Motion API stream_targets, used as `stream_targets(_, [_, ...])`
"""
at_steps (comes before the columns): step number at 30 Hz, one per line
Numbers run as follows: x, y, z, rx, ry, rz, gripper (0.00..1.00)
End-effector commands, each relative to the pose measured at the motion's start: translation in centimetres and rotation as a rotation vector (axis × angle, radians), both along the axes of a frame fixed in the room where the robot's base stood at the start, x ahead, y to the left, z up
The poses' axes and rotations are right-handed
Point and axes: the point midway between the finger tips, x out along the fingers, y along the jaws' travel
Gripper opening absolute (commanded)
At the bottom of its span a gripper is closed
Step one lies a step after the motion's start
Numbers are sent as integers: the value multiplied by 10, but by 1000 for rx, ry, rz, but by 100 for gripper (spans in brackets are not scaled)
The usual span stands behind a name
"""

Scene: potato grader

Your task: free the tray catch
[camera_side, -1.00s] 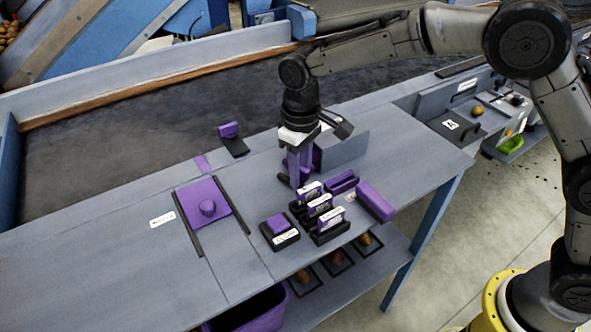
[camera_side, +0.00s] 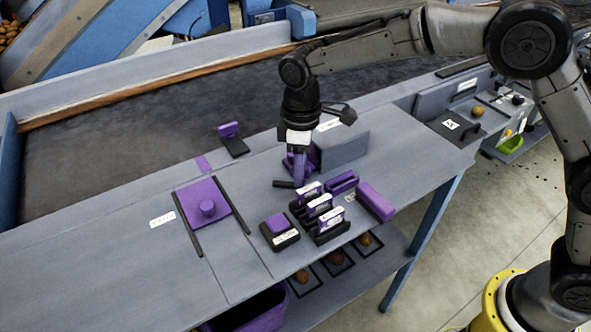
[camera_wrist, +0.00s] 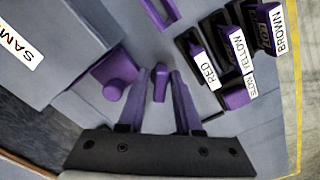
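A small upright purple piece (camera_wrist: 160,83), possibly the catch, stands between the purple fingers of my gripper (camera_wrist: 160,95) in the wrist view. Narrow gaps seem to show on both sides of it, and the fingers look open. In the side view my gripper (camera_side: 298,172) points down at the bench, and its fingers hide the piece. A short black bar (camera_side: 285,184) lies by the fingertips. A purple front with a round knob (camera_wrist: 113,75), perhaps the tray's, is beside the fingers. It sits at a grey box (camera_side: 342,148) with a white label.
Several labelled purple cards (camera_side: 318,205) stand in black holders close to my gripper. A purple block (camera_side: 375,201) lies right of them. The bench is bare at far left.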

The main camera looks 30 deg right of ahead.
Motion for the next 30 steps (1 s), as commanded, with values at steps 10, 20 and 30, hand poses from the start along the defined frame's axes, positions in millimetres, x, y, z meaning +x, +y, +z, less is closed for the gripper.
stream_targets(10, [1, 0, 11, 0, -1, -1, 32])
stream_targets(20, [1, 0, 35, 2, -1, -1, 32])
stream_targets(30, [0, 0, 49, 0, 1, -1, 32])
